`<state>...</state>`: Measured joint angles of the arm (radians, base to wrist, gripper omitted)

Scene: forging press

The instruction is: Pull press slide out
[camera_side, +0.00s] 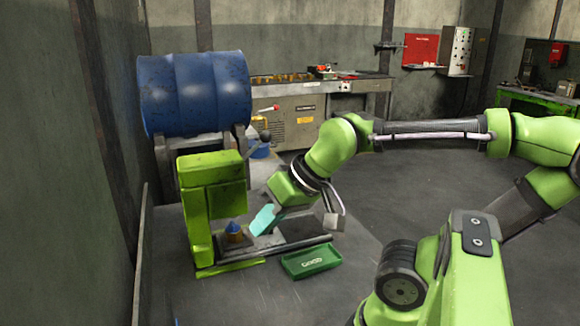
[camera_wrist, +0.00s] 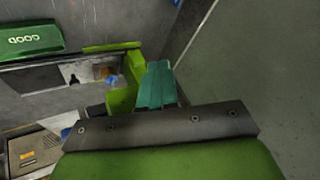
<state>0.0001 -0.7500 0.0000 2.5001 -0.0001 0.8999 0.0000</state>
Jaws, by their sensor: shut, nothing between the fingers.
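The green press (camera_side: 212,190) stands on the grey table, with its slide (camera_side: 302,230) running out to the right as a dark plate between metal rails. A blue-tipped piece (camera_side: 235,229) stands at the press end of the slide. My gripper (camera_side: 258,230) has teal fingers, shut and empty, pointing down and left just right of the blue-tipped piece, above the slide. I cannot tell whether they touch the slide. In the wrist view the shut fingers (camera_wrist: 158,66) show beside the green press body (camera_wrist: 124,98), and the slide (camera_wrist: 50,76) lies to the left.
A green tray marked GOOD (camera_side: 311,262) lies in front of the slide and also shows in the wrist view (camera_wrist: 28,40). A blue barrel (camera_side: 194,93) lies on a stand behind the press. A low wall edges the table's left side. The table front is clear.

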